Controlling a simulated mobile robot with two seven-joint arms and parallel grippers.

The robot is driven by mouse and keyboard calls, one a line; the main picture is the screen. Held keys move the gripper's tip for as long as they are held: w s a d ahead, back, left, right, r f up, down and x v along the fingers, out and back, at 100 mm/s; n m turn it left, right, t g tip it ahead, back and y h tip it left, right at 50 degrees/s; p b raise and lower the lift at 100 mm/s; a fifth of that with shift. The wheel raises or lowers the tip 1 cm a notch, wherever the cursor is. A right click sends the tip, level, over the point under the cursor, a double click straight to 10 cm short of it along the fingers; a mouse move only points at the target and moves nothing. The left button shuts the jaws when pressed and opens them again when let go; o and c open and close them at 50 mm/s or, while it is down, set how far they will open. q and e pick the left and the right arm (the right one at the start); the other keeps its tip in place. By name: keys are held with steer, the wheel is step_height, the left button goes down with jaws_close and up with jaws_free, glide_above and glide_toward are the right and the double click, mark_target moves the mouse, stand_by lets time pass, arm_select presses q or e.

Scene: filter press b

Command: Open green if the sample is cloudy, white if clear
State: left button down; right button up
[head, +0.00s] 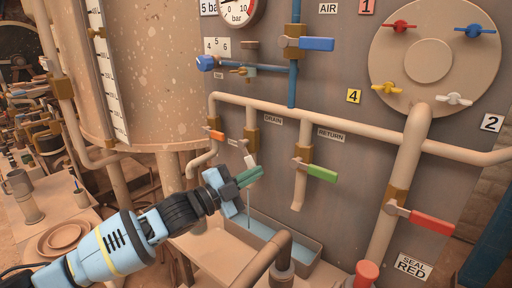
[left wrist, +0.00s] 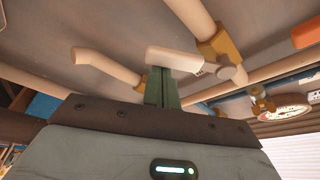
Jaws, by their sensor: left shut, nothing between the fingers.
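Whether the liquid is cloudy I cannot tell. My right gripper is not in view.
An orange handle (head: 214,134) is at left on the same pipework, and a red handle (head: 432,222) at lower right. A blue handle (head: 316,44) is above. A large tank (head: 150,70) is at left.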

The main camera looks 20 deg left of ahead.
arm_select(q)
steer(key=a+m, duration=0.1)
steer(key=w+a+f+m+g+p, duration=0.1)
steer(key=a+f+m+p, duration=0.1)
steer(key=m, duration=0.1)
steer(key=shift+w+a, duration=0.15)
steer(key=shift+a, duration=0.05)
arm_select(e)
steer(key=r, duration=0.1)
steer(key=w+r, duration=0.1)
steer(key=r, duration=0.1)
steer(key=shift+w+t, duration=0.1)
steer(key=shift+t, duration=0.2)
arm_select(q)
steer(key=shift+a, duration=0.1)
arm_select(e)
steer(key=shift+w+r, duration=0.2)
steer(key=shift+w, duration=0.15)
arm_select(q)
steer(key=shift+p, duration=0.3)
